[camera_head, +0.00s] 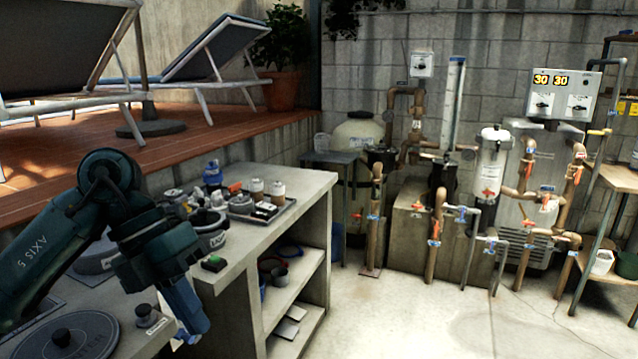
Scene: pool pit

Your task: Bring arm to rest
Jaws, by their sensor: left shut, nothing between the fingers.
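My left arm (110,235) comes in from the left, dark green, bent at the elbow and reaching down over the concrete counter. My left gripper (188,335) is at its lower end, beside the counter's front edge and right of a small black knob. The gripper is small and partly hidden by the arm's own links; it is shut with nothing seen in it. My right arm and gripper are not in view.
The counter (262,225) carries a black pot (210,238), a small box with a green button (214,263), a tray of jars (262,212) and a round lid (65,338). Shelves open below. Pipes and a filter (492,165) stand along the wall. The floor (400,320) is clear.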

